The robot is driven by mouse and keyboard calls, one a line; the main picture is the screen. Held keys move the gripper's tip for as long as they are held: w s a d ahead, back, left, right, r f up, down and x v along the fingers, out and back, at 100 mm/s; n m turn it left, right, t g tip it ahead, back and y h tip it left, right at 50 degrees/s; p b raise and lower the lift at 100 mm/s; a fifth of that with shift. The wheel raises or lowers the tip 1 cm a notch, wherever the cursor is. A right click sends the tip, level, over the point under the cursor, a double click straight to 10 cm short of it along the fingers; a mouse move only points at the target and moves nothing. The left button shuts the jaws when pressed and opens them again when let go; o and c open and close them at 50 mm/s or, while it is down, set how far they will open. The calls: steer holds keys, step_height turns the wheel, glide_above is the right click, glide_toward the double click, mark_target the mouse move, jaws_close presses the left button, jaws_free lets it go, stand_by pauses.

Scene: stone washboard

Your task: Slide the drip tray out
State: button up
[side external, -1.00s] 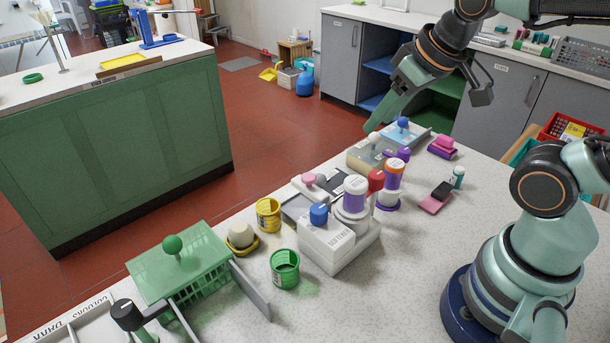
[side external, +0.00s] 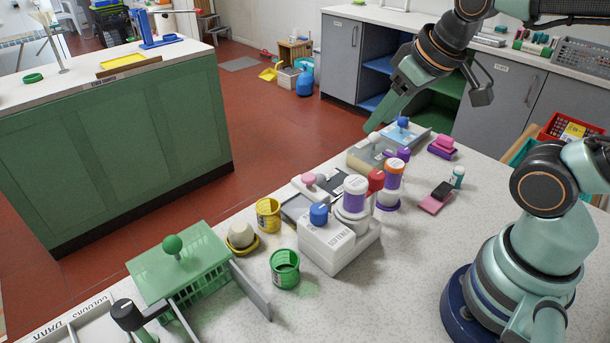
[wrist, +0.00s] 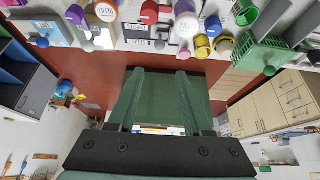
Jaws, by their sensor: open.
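My gripper (side external: 374,126) is high at the back of the counter, pointing down and to the left, empty. In the wrist view its two green fingers (wrist: 159,74) stand apart with nothing between them. No part is clearly labelled as the drip tray, and I cannot tell which it is. Candidates are a flat grey tray with a pink knob (side external: 309,180), behind the white box with a blue knob (side external: 318,213), and a pale blue-and-white flat piece with a blue knob (side external: 403,122), near my fingertips in the picture. I cannot tell whether my fingers touch anything.
On the speckled counter (side external: 380,270) stand purple-and-white jars (side external: 355,192), a yellow cup (side external: 268,214), a green cup (side external: 285,268), an egg-like piece (side external: 241,235) and a green rack (side external: 180,262). The counter's front middle is clear. Red floor lies beyond.

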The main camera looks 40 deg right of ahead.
steer(key=shift+o, duration=0.3)
steer(key=shift+o, duration=1.4)
steer(key=n+g, duration=0.3)
steer(key=n, duration=1.3)
glide_toward(322, 175)
steer(key=x, duration=1)
steer(key=shift+a, duration=0.1)
jaws_close()
steer(key=shift+r, duration=0.1)
